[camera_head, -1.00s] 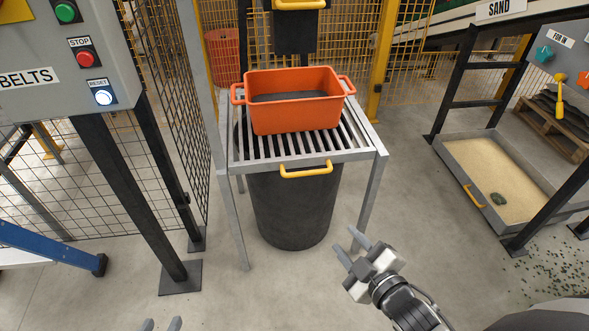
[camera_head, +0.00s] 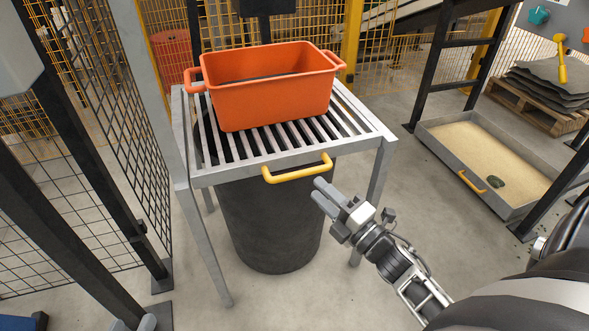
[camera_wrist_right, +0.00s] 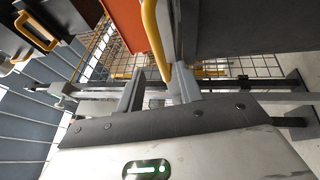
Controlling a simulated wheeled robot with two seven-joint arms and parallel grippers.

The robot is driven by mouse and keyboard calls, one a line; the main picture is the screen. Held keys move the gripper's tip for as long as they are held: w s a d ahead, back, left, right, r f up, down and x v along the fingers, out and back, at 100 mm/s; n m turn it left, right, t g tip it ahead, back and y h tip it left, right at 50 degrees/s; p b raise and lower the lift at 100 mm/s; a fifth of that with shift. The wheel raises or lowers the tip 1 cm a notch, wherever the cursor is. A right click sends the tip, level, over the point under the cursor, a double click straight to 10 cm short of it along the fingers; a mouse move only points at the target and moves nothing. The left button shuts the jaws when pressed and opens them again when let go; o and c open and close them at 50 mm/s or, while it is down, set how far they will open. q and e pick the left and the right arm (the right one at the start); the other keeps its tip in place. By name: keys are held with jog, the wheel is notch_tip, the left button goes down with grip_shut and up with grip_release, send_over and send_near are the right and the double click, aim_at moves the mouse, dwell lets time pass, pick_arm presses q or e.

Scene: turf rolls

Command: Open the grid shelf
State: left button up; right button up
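The grid shelf (camera_head: 290,137) is a grey metal rack of parallel bars on a tall frame. Its yellow handle (camera_head: 298,172) is on the front edge; it also shows in the right wrist view (camera_wrist_right: 153,30), at the top middle. My right gripper (camera_head: 319,190) is just below and right of the handle's right end. In the right wrist view its two fingers (camera_wrist_right: 158,90) are apart, with the handle's lower end beyond them, close to the right finger. No grasp shows.
An orange tub (camera_head: 270,90) stands on the bars. A black bin (camera_head: 270,225) stands under the shelf. Mesh fence and dark posts (camera_head: 80,150) border the left side. A sand tray (camera_head: 475,145) lies at the right. The floor in front is clear.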

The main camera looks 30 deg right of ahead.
aim_at(264, 164)
jog(key=b+x, duration=0.1)
jog(key=x, duration=0.8)
grip_shut()
